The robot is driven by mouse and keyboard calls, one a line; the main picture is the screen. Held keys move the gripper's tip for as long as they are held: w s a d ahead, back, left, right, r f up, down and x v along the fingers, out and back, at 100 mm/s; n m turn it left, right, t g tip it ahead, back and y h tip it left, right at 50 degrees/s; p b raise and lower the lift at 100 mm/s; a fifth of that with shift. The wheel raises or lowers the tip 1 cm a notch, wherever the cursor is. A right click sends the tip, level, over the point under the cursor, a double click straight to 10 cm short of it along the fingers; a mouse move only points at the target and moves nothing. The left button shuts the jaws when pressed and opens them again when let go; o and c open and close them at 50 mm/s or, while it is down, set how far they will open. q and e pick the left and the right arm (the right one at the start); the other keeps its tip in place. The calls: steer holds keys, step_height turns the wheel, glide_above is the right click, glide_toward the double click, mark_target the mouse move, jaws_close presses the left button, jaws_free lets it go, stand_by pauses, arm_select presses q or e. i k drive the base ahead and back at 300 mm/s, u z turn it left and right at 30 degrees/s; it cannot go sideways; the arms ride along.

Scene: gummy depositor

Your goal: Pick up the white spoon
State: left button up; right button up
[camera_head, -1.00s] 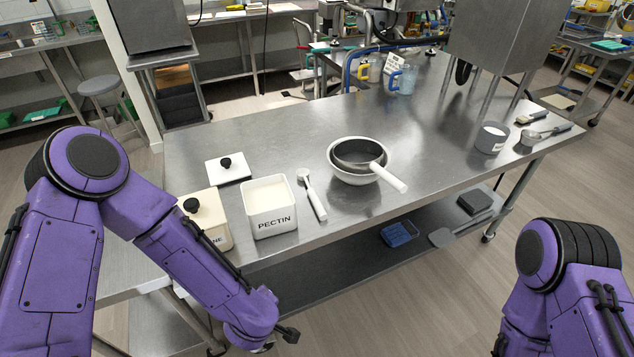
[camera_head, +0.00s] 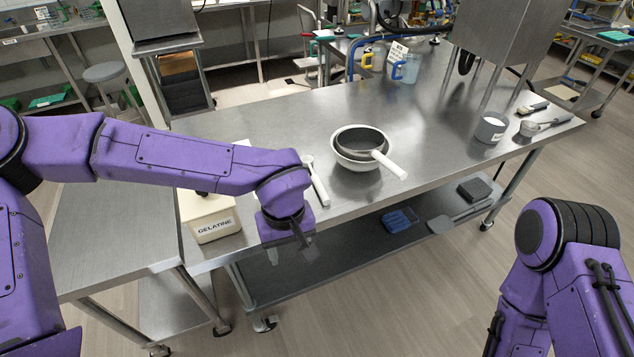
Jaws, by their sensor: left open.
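The white spoon (camera_head: 320,188) lies on the steel table (camera_head: 290,118), its handle pointing to the front edge. My left gripper (camera_head: 304,250) hangs in front of the table's edge, just below and left of the spoon's handle in the picture. It is open, empty and apart from the spoon. My right gripper is out of view; only my right arm shows at the lower right.
A white bowl (camera_head: 344,158) holding a white-handled pan stands right of the spoon. The gelatine box (camera_head: 212,226) stands at the left front. My left arm hides the pectin box. A cup (camera_head: 490,130) stands far right.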

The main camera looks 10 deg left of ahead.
mark_target(307, 160)
steer(key=i, duration=1)
